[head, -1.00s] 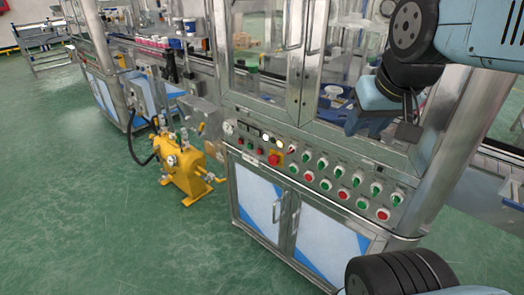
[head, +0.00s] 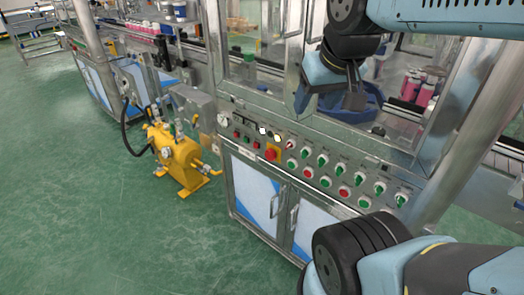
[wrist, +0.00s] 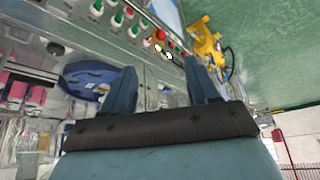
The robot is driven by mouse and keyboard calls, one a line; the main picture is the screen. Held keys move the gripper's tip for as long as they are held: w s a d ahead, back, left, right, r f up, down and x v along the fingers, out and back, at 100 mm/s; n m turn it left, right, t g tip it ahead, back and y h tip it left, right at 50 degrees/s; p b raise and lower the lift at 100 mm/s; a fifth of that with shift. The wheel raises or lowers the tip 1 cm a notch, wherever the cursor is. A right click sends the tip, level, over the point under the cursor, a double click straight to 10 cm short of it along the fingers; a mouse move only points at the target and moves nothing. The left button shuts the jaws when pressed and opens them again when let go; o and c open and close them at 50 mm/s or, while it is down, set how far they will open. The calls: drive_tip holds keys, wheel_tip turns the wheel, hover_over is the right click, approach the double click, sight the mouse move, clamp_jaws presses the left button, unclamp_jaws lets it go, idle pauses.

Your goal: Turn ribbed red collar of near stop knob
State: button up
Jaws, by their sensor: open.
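Green knobs and red buttons (head: 344,191) fill the panel's right side. A yellow pump unit (head: 180,158) stands on the floor at left. A steel post (head: 440,170) rises at right. A blue bin (head: 350,108) lies behind the gripper. Green floor in front is clear.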

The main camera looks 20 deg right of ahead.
drive_tip(key=shift+o, duration=1.3)
drive_tip(key=w+f+n+g+h, duration=0.1)
drive_tip(key=w+f+n+g, duration=0.2)
drive_tip(key=w+f, duration=0.4)
drive_tip(key=shift+w+a+f+n+g+h, duration=0.2)
drive_tip(key=shift+a+f+n+g+h, duration=0.15)
drive_tip(key=shift+f, duration=0.2)
drive_tip(key=n+t+h, duration=0.8)
drive_tip(key=n+h, duration=0.5)
drive_tip(key=n, duration=0.9)
approach(268, 156)
drive_tip(key=x, duration=0.9)
